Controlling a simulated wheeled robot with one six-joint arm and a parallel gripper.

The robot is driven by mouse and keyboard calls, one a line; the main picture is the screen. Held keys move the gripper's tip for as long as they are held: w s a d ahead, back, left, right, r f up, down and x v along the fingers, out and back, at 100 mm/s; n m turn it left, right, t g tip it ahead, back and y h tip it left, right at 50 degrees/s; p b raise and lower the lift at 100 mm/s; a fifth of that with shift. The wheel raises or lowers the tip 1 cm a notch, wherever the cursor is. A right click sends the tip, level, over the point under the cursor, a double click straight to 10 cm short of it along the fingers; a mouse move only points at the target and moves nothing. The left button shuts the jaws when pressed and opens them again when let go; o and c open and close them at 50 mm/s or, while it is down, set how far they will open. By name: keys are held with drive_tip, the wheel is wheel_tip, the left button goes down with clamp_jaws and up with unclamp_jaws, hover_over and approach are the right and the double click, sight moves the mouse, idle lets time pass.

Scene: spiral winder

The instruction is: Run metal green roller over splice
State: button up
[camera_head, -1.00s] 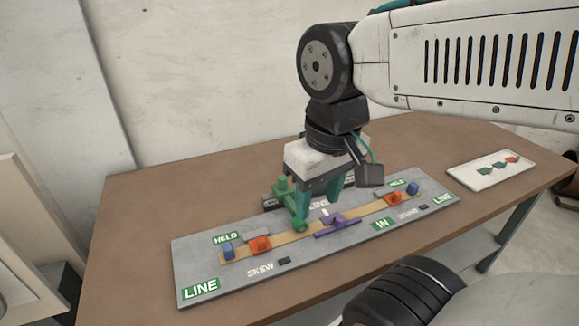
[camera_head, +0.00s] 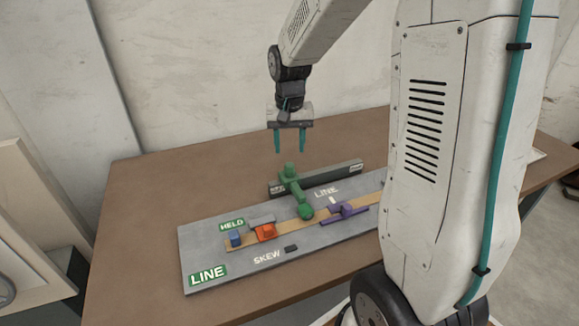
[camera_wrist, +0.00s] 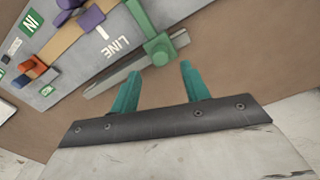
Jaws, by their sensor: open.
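The green roller (camera_head: 293,184) lies on the grey board (camera_head: 215,251), its round end at the tan strip (camera_head: 328,213) and its handle end near the dark grey bar at the back. It also shows in the wrist view (camera_wrist: 160,46). A purple piece (camera_head: 347,210) sits on the strip to the right of the roller's round end. My gripper (camera_head: 290,153) is open and empty, raised behind and above the roller's handle end and apart from it. Its teal fingers show in the wrist view (camera_wrist: 157,88). My arm hides the board's right part in the head view.
An orange block (camera_head: 265,232) and a blue block (camera_head: 235,239) sit at the strip's left end, by a HELD label. A dark grey bar (camera_head: 340,174) stands along the board's back edge. The brown table is clear left of the board.

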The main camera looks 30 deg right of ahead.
sight(290, 165)
wheel_tip(290, 165, down, 8)
drive_tip(key=shift+w+d+f, duration=0.1)
idle(0.4)
clamp_jaws()
